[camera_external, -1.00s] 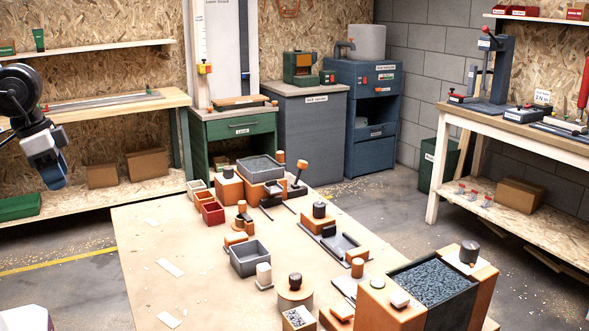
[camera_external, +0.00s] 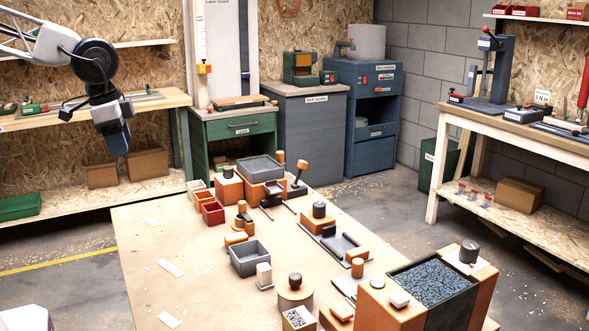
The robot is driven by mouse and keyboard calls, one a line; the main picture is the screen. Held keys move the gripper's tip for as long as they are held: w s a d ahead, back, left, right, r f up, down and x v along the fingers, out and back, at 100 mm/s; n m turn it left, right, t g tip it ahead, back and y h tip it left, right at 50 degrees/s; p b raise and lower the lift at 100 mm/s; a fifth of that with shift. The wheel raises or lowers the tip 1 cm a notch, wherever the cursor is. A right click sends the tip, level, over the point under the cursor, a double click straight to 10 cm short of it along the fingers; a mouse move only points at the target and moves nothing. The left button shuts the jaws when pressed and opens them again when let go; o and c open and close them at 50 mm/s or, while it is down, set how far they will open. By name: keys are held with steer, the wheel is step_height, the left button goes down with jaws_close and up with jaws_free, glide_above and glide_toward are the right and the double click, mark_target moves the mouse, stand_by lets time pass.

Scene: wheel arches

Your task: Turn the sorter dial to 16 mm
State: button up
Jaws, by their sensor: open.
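My gripper (camera_external: 116,143) hangs in the air at the upper left, pointing down, in front of the back workbench. It is open, and nothing shows between its fingers. It is well apart from everything on the table. No dial marked in millimetres is legible. A round orange drum with a dark knob (camera_external: 295,281) stands at the table's front middle. An orange unit with a grey tray on top (camera_external: 261,167) stands at the far end, with several small bins (camera_external: 212,213) beside it. I cannot tell which part is the sorter dial.
The wooden table (camera_external: 165,240) is mostly clear on its left side. A large hopper of grey pellets (camera_external: 434,281) fills its front right. An orange-topped lever (camera_external: 301,166) stands up at the back. A grey open box (camera_external: 250,259) sits mid-table.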

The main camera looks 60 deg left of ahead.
steer(key=w+a+f+m, duration=0.1)
steer(key=w+a, duration=0.2)
steer(key=w, duration=0.3)
steer(key=w+a+m, duration=0.1)
steer(key=w+a, duration=0.3)
steer(key=w, duration=0.2)
steer(key=m+g, duration=0.2)
steer(key=m, duration=0.4)
glide_above(228, 167)
step_height(228, 167, down, 17)
steer(key=shift+d, duration=0.15)
steer(key=shift+f, duration=3.9)
